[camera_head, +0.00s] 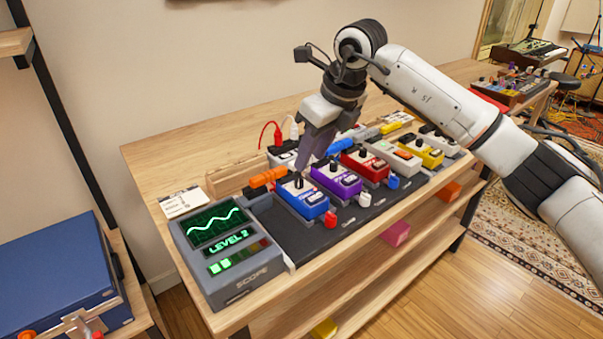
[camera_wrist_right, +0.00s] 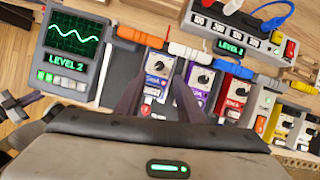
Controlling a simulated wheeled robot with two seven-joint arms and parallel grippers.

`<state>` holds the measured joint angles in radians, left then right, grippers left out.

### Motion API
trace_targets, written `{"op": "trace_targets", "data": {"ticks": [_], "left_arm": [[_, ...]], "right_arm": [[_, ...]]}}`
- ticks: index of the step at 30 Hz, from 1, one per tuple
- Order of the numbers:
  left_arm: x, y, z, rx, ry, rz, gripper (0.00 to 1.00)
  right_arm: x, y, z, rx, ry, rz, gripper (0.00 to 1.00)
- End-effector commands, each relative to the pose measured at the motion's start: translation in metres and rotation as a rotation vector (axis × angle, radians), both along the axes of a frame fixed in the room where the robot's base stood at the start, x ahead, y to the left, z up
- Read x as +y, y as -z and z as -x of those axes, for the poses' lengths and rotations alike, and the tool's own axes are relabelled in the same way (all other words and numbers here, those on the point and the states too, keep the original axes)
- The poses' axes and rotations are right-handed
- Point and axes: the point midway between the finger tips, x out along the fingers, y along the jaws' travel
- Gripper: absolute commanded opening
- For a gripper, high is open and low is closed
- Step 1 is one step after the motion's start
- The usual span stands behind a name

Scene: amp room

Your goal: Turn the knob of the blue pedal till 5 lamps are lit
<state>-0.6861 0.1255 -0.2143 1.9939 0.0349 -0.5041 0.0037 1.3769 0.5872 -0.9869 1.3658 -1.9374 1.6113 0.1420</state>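The blue pedal (camera_head: 302,198) is at the left end of the pedal row, with a dark round knob with a light mark (camera_head: 297,183) on top. Both the pedal and its knob (camera_wrist_right: 160,62) show in the wrist view. My right gripper (camera_head: 304,167) points down above the blue pedal. Its two fingers (camera_wrist_right: 160,80) are apart on either side of the blue pedal in the wrist view, and I cannot tell whether they touch the knob. The scope box (camera_head: 228,252) reads LEVEL 2, with two bright green lamps (camera_head: 220,266) at the left of its row. My left gripper is not in view.
A purple pedal (camera_head: 336,179) stands just right of the blue one, then a red pedal (camera_head: 366,165) and others. An orange plug (camera_head: 267,177) lies by the blue pedal's back left. A blue case (camera_head: 60,275) stands at the left. Bare tabletop shows behind the row.

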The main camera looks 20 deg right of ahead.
Motion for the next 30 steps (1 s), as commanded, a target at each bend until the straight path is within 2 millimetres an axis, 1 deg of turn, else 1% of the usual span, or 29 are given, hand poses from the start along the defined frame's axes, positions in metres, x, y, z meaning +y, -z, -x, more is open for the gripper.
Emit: {"op": "trace_targets", "data": {"ticks": [1, 6, 9, 12, 16, 23, 24, 30], "left_arm": [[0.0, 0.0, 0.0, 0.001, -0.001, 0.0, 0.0], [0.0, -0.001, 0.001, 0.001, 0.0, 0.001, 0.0], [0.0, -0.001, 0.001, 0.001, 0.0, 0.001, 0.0], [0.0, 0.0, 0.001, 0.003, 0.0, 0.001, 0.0], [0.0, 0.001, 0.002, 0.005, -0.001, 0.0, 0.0], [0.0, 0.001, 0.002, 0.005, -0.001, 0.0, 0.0], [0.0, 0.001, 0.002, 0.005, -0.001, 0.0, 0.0], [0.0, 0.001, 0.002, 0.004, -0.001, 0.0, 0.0]], "right_arm": [[0.002, 0.011, -0.003, 0.005, 0.0, -0.001, 0.35], [0.008, 0.04, -0.014, 0.004, -0.001, -0.002, 0.35], [0.011, 0.053, -0.019, 0.003, -0.001, -0.003, 0.35], [0.012, 0.062, -0.023, 0.001, -0.001, -0.002, 0.35], [0.014, 0.068, -0.025, 0.0, -0.003, -0.004, 0.35], [0.014, 0.069, -0.026, 0.0, -0.003, -0.004, 0.35], [0.014, 0.069, -0.026, 0.0, -0.003, -0.004, 0.33], [0.014, 0.069, -0.026, 0.0, -0.003, -0.004, 0.0]]}}
